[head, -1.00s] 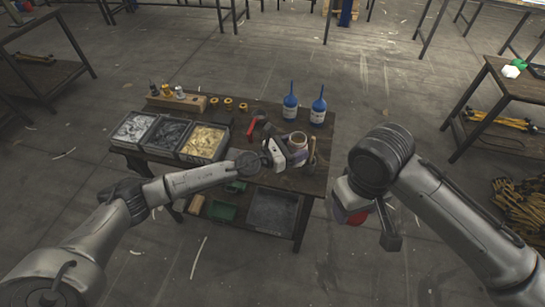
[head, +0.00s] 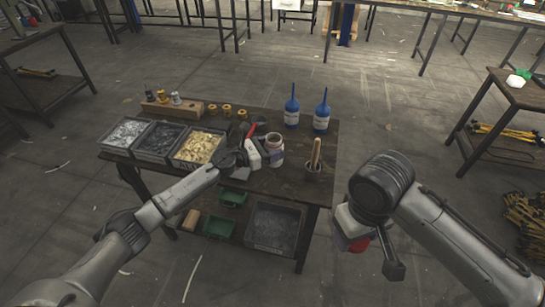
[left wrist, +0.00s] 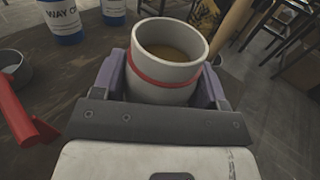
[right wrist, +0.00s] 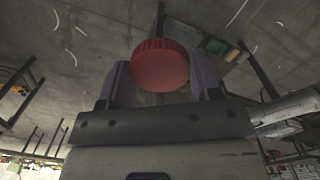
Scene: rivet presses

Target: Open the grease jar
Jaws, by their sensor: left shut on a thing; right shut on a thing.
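The grease jar (head: 275,146) is a pale pot with a red band. Its top is uncovered, and brown grease shows inside it in the left wrist view (left wrist: 167,60). My left gripper (head: 262,153) is shut around the jar's side, its purple fingers on either side of it. The jar is upright or slightly tilted over the table; whether its base touches is hidden. The red ribbed lid (right wrist: 160,66) is between the fingers of my right gripper (right wrist: 162,80), which is shut on it. In the head view the lid (head: 358,244) is off the table's right side, well away from the jar.
On the table (head: 225,178) are parts bins (head: 160,140) at left, two blue bottles (head: 307,112) at the back right, and a cup holding a wooden-handled tool (head: 314,166) right of the jar. The front right tabletop is clear.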

